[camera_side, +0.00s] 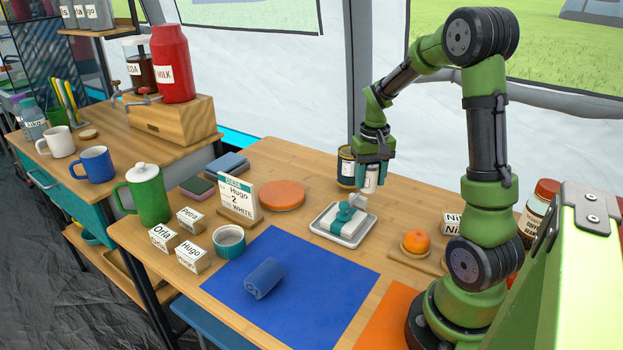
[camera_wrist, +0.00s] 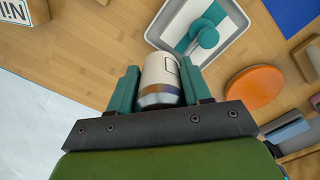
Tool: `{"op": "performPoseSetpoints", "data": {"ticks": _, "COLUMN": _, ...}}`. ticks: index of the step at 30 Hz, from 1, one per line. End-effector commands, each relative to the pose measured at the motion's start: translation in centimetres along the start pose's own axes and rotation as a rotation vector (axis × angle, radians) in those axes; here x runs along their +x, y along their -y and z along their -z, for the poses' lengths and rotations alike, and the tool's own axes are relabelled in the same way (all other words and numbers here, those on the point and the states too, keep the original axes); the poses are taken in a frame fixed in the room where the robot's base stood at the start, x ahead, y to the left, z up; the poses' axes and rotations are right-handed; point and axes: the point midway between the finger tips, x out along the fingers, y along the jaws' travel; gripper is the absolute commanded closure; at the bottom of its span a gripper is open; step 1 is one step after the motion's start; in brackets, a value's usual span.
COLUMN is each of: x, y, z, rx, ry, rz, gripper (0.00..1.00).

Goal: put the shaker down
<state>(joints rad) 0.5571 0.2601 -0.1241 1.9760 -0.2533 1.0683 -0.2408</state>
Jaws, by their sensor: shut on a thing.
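The shaker (camera_side: 371,181) is a small white cylinder with a metallic end. My gripper (camera_side: 372,174) is shut on it and holds it above the back of the wooden table, near the grey tray. In the wrist view the shaker (camera_wrist: 160,80) sits between the two teal fingers of my gripper (camera_wrist: 162,86). I cannot tell the exact gap between the shaker and the table.
A grey tray (camera_side: 319,231) with a teal-and-white item lies just in front. A dark can (camera_side: 345,168) stands close behind the shaker. An orange disc (camera_side: 282,195) lies to the left, an orange fruit (camera_side: 416,242) to the right. A blue mat (camera_side: 330,297) covers the front.

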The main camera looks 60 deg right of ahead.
Motion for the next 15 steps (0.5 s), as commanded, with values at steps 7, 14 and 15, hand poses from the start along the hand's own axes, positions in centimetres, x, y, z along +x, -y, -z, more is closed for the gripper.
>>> {"op": "performPoseSetpoints", "data": {"ticks": 7, "x": -0.1, "y": -8.6, "z": 0.8, "rx": 0.28, "ry": -0.001, "rz": 0.002, "gripper": 0.85}}
{"op": "performPoseSetpoints", "data": {"ticks": 14, "x": 1.6, "y": -9.9, "z": 1.0, "rx": 0.356, "ry": 0.001, "rz": 0.006, "gripper": 0.85}}
{"op": "performPoseSetpoints", "data": {"ticks": 15, "x": 2.4, "y": -9.9, "z": 1.0, "rx": 0.358, "ry": 0.002, "rz": 0.006, "gripper": 0.85}}
